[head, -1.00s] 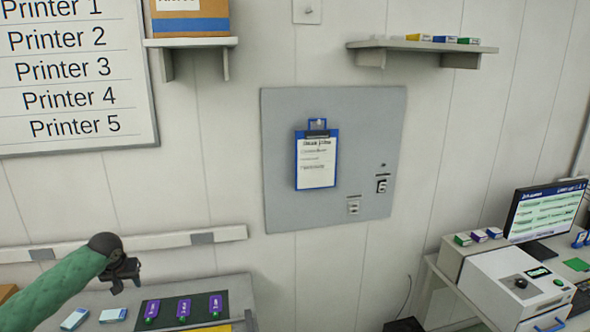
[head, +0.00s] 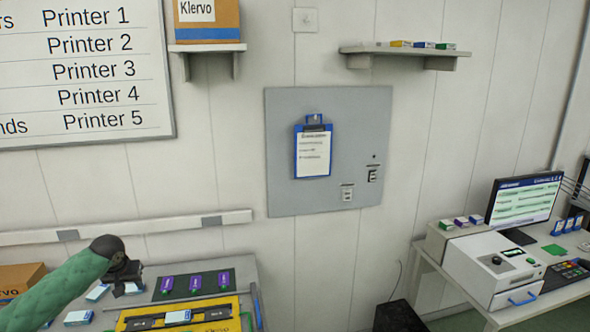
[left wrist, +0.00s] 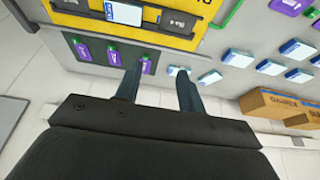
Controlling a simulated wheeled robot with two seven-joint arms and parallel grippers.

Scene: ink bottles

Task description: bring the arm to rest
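My left arm, in a green sleeve, comes in from the lower left in the head view. Its dark gripper (head: 126,278) hangs above the left table (head: 252,290). In the left wrist view the two fingers of the left gripper (left wrist: 157,85) stand apart with nothing held between them. Below them lie purple ink bottles (left wrist: 88,52) on a dark mat (left wrist: 127,60) and several white and blue boxes (left wrist: 238,58). My right gripper is in neither view.
A yellow tray (head: 240,316) lies at the front of the table. A cardboard box (head: 20,277) stands at left. A clipboard (head: 313,153) hangs on a grey panel (head: 285,195). At right, a bench holds a white machine (head: 480,265) and a monitor (head: 525,204).

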